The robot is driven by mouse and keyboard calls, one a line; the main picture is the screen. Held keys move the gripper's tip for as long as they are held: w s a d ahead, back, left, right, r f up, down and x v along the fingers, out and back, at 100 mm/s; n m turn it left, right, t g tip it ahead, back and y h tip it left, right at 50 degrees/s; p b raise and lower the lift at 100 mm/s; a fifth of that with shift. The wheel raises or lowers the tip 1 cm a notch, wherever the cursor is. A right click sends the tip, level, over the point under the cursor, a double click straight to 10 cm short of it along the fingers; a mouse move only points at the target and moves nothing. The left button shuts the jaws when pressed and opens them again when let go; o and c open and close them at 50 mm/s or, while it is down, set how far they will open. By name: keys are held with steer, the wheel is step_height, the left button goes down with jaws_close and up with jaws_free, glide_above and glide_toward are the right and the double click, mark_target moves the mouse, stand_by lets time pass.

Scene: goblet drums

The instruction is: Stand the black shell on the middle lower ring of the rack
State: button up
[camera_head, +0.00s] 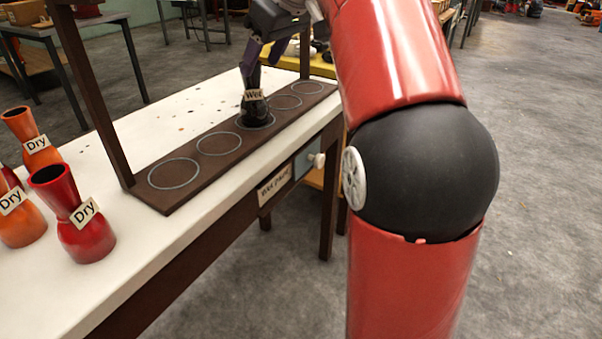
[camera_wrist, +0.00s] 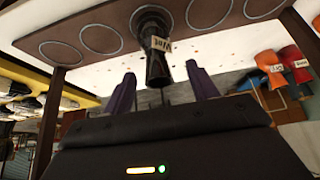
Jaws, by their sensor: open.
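The black shell (camera_head: 256,110), with a "Wet" tag, stands upright on the middle lower ring (camera_head: 241,126) of the dark brown rack (camera_head: 190,190). In the wrist view the shell (camera_wrist: 155,45) appears upside down, its wide end at the ring (camera_wrist: 134,22). My gripper (camera_head: 252,80) is above the shell and open. In the wrist view the purple fingers of my gripper (camera_wrist: 162,86) are spread on either side of the shell's narrow end, with gaps visible. Part of the ring is hidden by the shell.
The other lower rings, such as the near one (camera_head: 173,173), are empty. Red (camera_head: 85,225) and orange (camera_head: 40,150) shells tagged "Dry" stand at the left of the white table (camera_head: 150,235). A rack post (camera_head: 95,95) rises left of my gripper.

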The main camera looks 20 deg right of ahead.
steer(key=s+a+f+m+h+p, duration=0.1)
steer(key=s+f+m+h+p, duration=0.2)
steer(key=s+f, duration=1.8)
steer(key=shift+s+a+m+t+h+p, duration=0.3)
steer(key=shift+s+a+m+t, duration=0.1)
steer(key=shift+s+m, duration=1.65)
steer(key=shift+f, duration=0.1)
